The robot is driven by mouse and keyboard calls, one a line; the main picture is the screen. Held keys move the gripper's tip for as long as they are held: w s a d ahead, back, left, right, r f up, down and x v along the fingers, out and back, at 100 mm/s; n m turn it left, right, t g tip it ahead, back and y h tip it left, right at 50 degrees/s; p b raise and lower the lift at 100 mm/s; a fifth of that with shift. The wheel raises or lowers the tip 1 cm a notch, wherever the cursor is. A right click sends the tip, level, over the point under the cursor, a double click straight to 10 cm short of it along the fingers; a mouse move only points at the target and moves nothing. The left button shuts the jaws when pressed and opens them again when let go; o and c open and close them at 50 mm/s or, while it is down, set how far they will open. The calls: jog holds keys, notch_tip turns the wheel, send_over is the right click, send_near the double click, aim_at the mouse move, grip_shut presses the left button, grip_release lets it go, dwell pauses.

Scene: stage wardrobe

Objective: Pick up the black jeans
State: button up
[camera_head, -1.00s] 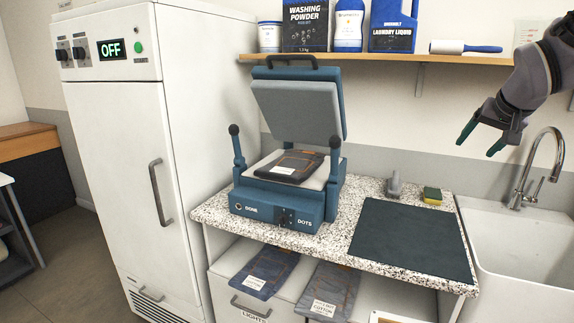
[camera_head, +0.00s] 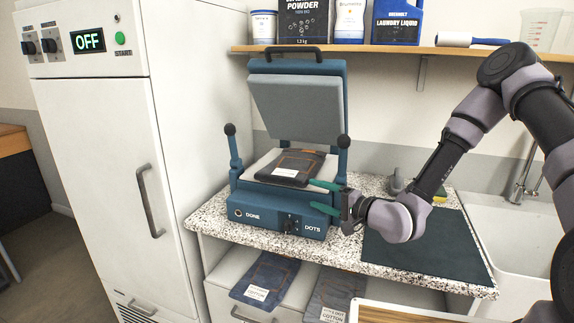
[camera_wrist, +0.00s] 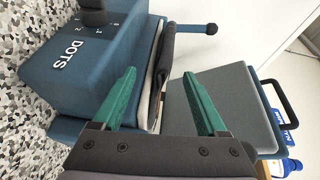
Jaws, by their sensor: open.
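The black jeans (camera_head: 304,160) lie folded on the pale bed of the blue press (camera_head: 262,206), with a white label on top. The press lid is raised. In the wrist view the jeans (camera_wrist: 167,55) show edge-on as a dark strip along the bed. My gripper (camera_head: 318,196) is open and empty at the right front corner of the press, its green fingers pointing left toward the jeans. In the wrist view the open fingers (camera_wrist: 160,74) are spread to either side of the jeans' near edge. I cannot tell whether they touch it.
Other folded jeans (camera_head: 266,278) lie in the open compartment below the counter. A dark mat (camera_head: 445,252) covers the counter's right part, beside the sink (camera_head: 500,225). A white cabinet (camera_head: 110,170) stands left. A shelf (camera_head: 400,50) with laundry supplies runs above.

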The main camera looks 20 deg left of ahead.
aim_at(291, 185)
jog(key=shift+m+y, duration=0.3)
jog(key=shift+y, duration=0.1)
jog(key=x, duration=0.4)
jog(key=s+x, duration=0.1)
jog(key=x, duration=0.1)
jog(key=shift+w+a+r, duration=0.15)
jog(key=shift+a+r, duration=0.05)
jog(key=shift+a, duration=0.15)
jog(key=shift+x, duration=2.75)
jog(key=shift+w+f, duration=0.1)
grip_shut()
